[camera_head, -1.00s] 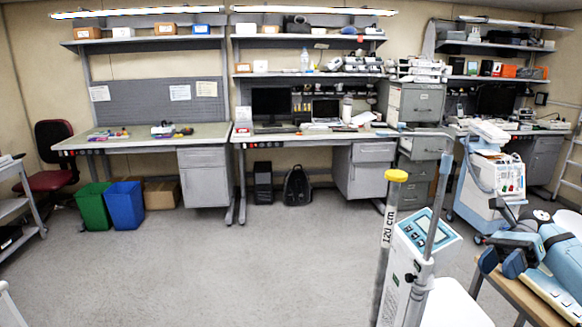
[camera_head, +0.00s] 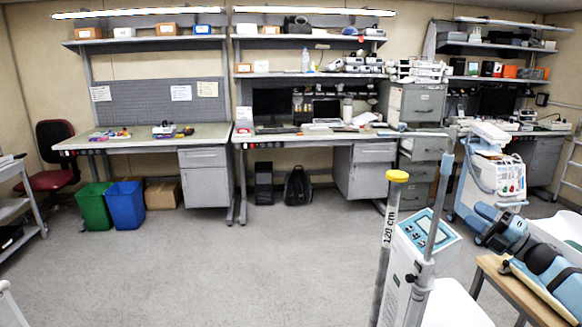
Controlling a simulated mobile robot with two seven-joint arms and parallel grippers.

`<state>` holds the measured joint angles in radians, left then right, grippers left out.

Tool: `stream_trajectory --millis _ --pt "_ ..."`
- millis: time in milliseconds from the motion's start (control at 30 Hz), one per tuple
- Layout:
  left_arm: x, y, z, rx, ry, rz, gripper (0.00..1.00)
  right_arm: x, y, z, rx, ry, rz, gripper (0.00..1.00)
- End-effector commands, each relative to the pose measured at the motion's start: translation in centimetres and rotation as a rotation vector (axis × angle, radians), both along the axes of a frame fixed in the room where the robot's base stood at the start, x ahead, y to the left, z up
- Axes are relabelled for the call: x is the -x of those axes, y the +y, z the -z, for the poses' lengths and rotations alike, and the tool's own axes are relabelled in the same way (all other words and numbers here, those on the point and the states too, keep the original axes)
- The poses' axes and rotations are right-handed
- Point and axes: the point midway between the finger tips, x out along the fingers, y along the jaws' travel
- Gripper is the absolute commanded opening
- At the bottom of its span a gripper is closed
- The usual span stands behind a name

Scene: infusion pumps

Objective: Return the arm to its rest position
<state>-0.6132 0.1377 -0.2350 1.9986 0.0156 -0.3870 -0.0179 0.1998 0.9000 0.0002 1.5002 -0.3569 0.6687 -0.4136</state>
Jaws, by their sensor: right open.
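My right gripper (camera_head: 484,226) is at the right of the head view, dark blue and pointing left. It is open, and nothing shows between its fingers. My right arm comes in from the right edge, above a wooden table (camera_head: 497,284). The gripper is beyond the table's left edge. It shows in front of the lower part of a white and blue medical cart (camera_head: 508,180); I cannot tell the gap between them. My left gripper is not in view.
A white device with a blue panel (camera_head: 431,233) and an upright metal post stands left of the right gripper. Beside it is a yellow-capped pole (camera_head: 397,177) marked 120 cm. A white curved object (camera_head: 562,228) is at the right edge. The floor (camera_head: 240,265) at left is open.

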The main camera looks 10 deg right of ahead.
Motion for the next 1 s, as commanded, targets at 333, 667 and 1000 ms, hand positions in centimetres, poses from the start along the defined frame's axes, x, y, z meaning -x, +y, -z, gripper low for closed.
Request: stream_trajectory --millis 333,667,1000 --pt "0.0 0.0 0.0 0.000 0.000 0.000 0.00 -3.4 -10.4 3.1 -0.619 0.357 0.525 0.43" --pt "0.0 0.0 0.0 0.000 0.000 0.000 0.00 -2.1 -12.0 10.1 -0.923 0.575 0.756 0.43" --pt "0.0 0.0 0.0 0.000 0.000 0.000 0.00 2.0 -0.7 22.9 -0.967 0.792 0.676 0.43"
